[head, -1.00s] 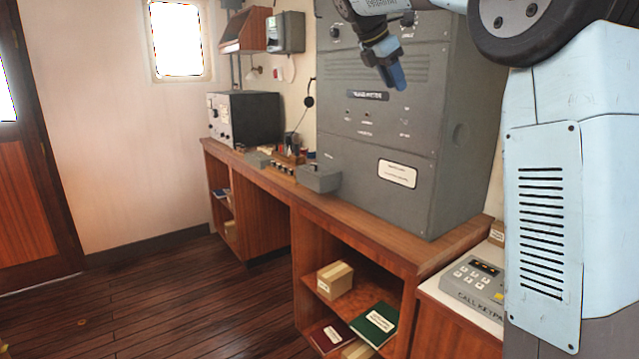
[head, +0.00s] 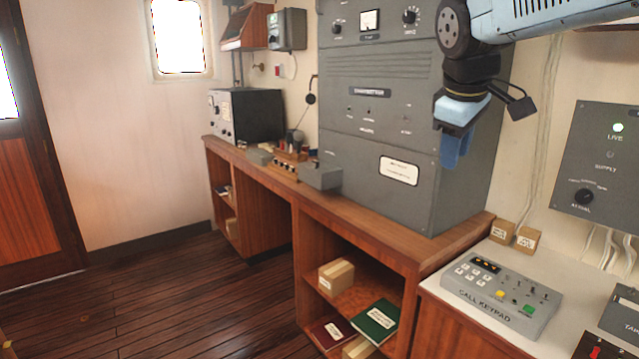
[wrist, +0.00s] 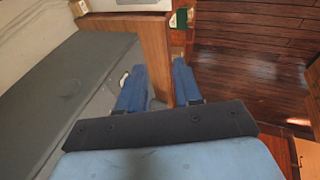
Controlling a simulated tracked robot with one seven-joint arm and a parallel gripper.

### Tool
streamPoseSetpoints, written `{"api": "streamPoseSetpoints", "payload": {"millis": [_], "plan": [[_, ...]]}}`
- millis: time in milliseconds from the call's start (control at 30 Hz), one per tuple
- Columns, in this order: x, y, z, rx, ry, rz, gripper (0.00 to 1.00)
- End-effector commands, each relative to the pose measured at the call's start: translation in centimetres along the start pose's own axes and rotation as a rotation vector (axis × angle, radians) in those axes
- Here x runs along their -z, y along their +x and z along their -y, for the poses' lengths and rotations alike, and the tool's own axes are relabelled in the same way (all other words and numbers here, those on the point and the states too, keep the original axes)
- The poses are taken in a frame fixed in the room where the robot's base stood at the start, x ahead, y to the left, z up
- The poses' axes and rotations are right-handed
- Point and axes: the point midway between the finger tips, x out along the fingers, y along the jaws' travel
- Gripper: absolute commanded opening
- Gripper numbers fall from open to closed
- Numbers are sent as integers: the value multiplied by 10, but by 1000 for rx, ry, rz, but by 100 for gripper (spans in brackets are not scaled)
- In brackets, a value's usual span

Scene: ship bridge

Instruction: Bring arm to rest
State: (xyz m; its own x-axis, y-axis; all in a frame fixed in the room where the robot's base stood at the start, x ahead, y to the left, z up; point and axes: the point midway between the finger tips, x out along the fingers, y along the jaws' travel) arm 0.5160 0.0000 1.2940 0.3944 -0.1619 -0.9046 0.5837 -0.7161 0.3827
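My gripper (head: 456,150) hangs from my light-blue arm at the upper right of the head view, fingers pointing down. It is in front of the right part of the tall grey transmitter cabinet (head: 372,150). In the wrist view its two blue fingers (wrist: 160,88) stand apart with a clear gap between them. Nothing is held between them. The cabinet's grey surface (wrist: 65,75) lies to the left of the fingers in the wrist view, and a wooden panel (wrist: 157,45) shows beyond the gap.
A grey wall panel (head: 605,165) is at the right. A wooden shelf (head: 345,250) holds a box and books. The floor (head: 150,305) at left is clear.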

Motion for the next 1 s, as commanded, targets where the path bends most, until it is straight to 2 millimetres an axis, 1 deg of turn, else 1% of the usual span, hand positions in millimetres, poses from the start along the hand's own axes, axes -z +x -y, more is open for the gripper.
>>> {"api": "streamPoseSetpoints", "payload": {"millis": [33, 300, 400, 500, 600, 700, 1000], "plan": [[-13, 3, 11, 8, 64, -14, 34], [-71, 30, 70, 65, 445, -88, 34], [-88, 41, 90, 88, 571, -108, 34], [-100, 49, 105, 105, 667, -124, 34], [-108, 55, 114, 118, 731, -134, 34], [-111, 58, 118, 123, 760, -138, 34], [-111, 58, 119, 125, 765, -138, 34]]}}
